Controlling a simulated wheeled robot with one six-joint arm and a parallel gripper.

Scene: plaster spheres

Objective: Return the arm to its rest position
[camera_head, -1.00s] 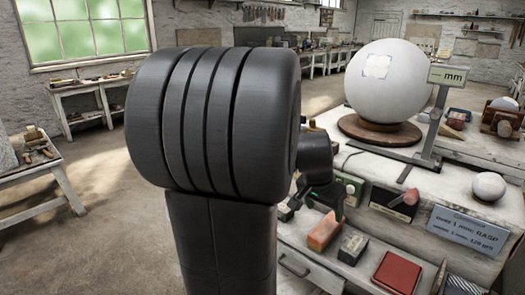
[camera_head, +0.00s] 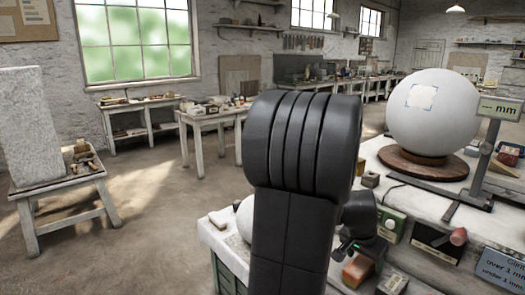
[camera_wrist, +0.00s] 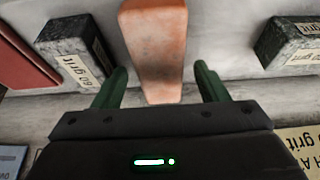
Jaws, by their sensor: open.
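My arm (camera_head: 300,150) stands large and dark in the middle of the head view, bent at a thick ribbed joint. My gripper (camera_wrist: 160,78) shows in the wrist view with two dark green fingers spread apart, nothing held between them. An orange-brown block (camera_wrist: 154,45) lies beyond the fingertips, in line with the gap. In the head view the gripper is low behind the arm and mostly hidden; a bit of green shows by the bench front, near the orange-brown block (camera_head: 357,270).
A large white sphere (camera_head: 432,112) sits on a round wooden base beside a gauge stand with an "mm" sign (camera_head: 500,107). In the wrist view, dark "60 grit" blocks (camera_wrist: 72,50) and a red block (camera_wrist: 22,55) lie around. Open floor (camera_head: 150,235) is at left.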

